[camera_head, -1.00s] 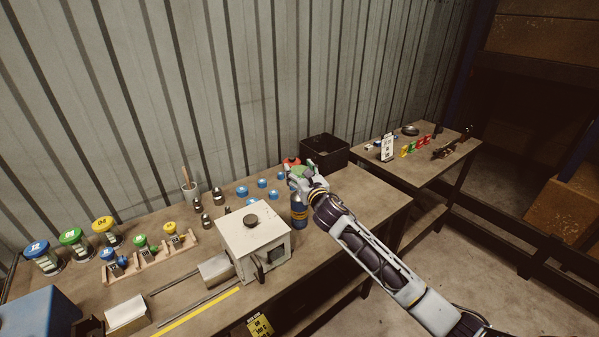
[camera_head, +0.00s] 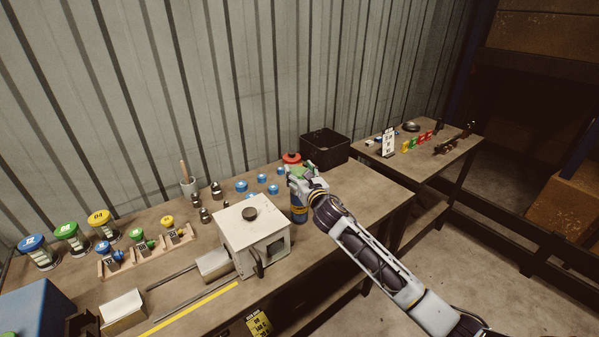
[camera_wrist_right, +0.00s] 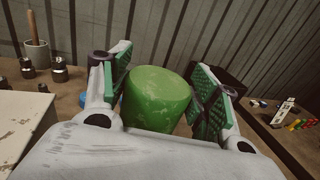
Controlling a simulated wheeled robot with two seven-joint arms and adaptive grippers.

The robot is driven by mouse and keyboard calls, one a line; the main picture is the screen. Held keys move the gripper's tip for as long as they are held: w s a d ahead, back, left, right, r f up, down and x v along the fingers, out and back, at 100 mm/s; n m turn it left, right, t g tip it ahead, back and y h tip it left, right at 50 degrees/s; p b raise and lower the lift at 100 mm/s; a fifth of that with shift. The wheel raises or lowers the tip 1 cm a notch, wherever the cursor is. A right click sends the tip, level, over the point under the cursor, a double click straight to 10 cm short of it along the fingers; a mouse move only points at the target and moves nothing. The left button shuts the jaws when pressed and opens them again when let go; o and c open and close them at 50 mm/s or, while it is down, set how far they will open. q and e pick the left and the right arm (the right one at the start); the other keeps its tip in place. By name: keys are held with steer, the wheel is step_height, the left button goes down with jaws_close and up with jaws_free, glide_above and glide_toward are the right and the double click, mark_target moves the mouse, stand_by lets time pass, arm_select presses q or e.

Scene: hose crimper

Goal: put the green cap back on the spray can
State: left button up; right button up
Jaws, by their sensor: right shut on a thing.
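The spray can (camera_head: 299,207), blue with a yellow band, stands upright on the workbench just right of the white crimper box. My right gripper (camera_head: 300,172) is over the top of the can and hides it. In the right wrist view the green cap (camera_wrist_right: 157,98) sits between the two green-padded fingers, and the gripper (camera_wrist_right: 160,95) is shut on it. The cap looks upright and hides the can from that camera. I cannot tell whether the cap touches the can. My left gripper is not in view.
The white crimper box (camera_head: 250,236) is close left of the can. Blue rings (camera_head: 241,186), a red-topped item (camera_head: 291,158) and a black bin (camera_head: 325,146) are behind. A cup (camera_head: 189,187) and metal fittings stand further left. The bench right of the can is clear.

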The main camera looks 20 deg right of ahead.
steer(key=shift+f+b, duration=0.45)
steer(key=shift+f, duration=0.5)
steer(key=shift+f, duration=0.1)
steer(key=o, duration=0.8)
steer(key=shift+s+d, duration=0.2)
steer(key=shift+s, duration=1.8)
steer(key=shift+s+d, duration=0.15)
steer(key=shift+s, duration=1.8)
steer(key=shift+s+d, duration=0.2)
steer(key=shift+s, duration=1.8)
